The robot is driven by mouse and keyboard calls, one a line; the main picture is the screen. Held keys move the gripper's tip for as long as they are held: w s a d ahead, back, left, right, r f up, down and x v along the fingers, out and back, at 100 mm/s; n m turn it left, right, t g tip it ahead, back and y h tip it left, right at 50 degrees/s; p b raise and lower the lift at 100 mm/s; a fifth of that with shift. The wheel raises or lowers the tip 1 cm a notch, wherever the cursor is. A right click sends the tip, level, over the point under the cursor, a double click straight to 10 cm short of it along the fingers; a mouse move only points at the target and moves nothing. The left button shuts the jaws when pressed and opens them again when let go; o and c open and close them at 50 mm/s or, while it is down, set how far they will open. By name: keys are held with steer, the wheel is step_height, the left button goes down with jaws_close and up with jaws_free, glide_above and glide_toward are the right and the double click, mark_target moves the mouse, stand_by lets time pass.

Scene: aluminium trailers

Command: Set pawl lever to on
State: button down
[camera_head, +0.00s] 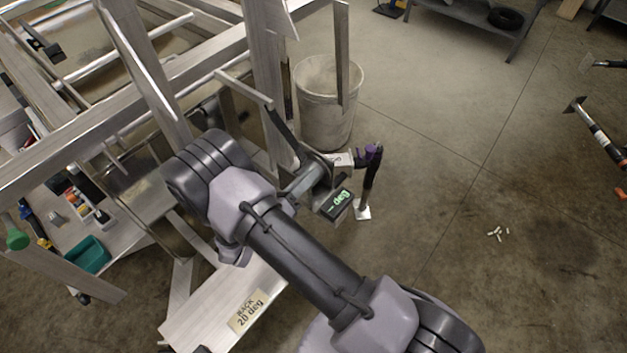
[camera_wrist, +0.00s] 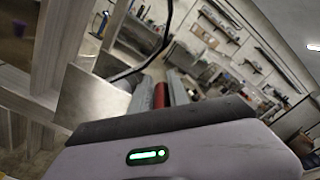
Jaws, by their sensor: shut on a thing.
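In the wrist view the two grey fingers of my gripper (camera_wrist: 162,92) stand on either side of a red cylindrical grip (camera_wrist: 160,96), closed on it. I cannot tell for certain that this grip is the pawl lever, or which position the lever is in. In the head view my arm crosses the middle and hides most of what is beyond it, and the fingers and the red grip cannot be made out. A dark box with a green "deg" display (camera_head: 340,202) is just right of my arm, beside a post with a purple top (camera_head: 372,153).
Aluminium trailer frames (camera_head: 150,95) fill the upper left. A grey bin (camera_head: 327,100) stands behind the arm. A plate marked "RACK 20 deg" (camera_head: 247,313) is at the lower left. A teal tray (camera_head: 88,254) sits further left. Open concrete floor is to the right, with small white pieces (camera_head: 497,233).

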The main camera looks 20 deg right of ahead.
steer(key=shift+w+a+f+n, duration=0.1)
steer(key=shift+w+f+n, duration=0.1)
steer(key=shift+n, duration=0.1)
steer(key=shift+w+a+f, duration=0.2)
steer(key=shift+w+a, duration=0.15)
steer(key=shift+w, duration=0.1)
steer(key=c, duration=1.3)
jaws_free()
steer(key=p+v, duration=0.2)
steer(key=v, duration=1.5)
steer(key=shift+s+a+r, duration=0.1)
steer(key=shift+a, duration=0.1)
